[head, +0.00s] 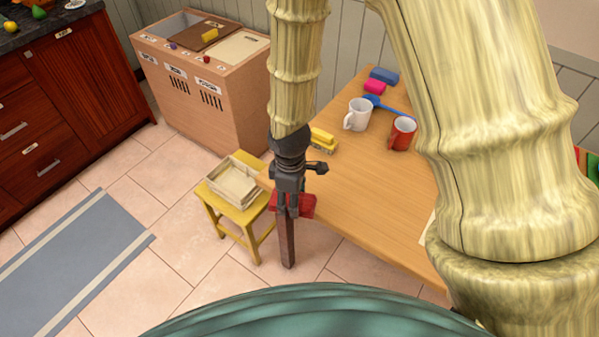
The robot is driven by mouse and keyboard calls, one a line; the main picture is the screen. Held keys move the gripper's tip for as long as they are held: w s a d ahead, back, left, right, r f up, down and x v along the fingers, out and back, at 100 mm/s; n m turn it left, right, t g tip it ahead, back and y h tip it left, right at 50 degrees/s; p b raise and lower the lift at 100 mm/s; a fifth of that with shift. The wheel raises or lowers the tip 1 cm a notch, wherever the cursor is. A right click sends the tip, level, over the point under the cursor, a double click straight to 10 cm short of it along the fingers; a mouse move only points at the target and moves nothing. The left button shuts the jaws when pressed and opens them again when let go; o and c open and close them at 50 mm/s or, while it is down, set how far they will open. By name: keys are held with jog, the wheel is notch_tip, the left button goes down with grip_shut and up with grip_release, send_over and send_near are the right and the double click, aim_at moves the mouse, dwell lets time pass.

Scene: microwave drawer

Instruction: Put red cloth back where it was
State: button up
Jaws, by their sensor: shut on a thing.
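The red cloth (308,204) is a small folded red piece at the near left corner of the wooden table. My gripper (289,206) points down and is shut on it. The gripper's fingers cover the left part of the cloth. Its height relative to the tabletop is hard to judge; a table leg shows below it.
A yellow stool (240,213) bearing a pale wooden tray (215,180) stands just left of my gripper. The table (350,208) holds a yellow item (322,139), a white mug (358,113), a red mug (402,133) and a blue spoon (386,106). A labelled wooden cabinet (225,110) stands behind.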

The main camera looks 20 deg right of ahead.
jog(key=w+d+p, duration=0.1)
jog(key=w+d, duration=0.1)
jog(key=w, duration=0.3)
jog(key=w+d+f+p, duration=0.1)
jog(key=w+d, duration=0.1)
jog(key=w, duration=0.2)
jog(key=w+d+p, duration=0.2)
jog(key=w, duration=0.3)
jog(key=shift+w+f, duration=0.25)
jog(key=shift+w, duration=0.05)
jog(key=shift+d+f+p, duration=0.1)
jog(key=shift+f+p, duration=0.6)
jog(key=shift+f, duration=1.05)
jog(key=shift+f, duration=0.2)
jog(key=o, duration=1)
jog(key=shift+r, duration=0.15)
jog(key=shift+r+b, duration=1.5)
jog(key=shift+r, duration=4.55)
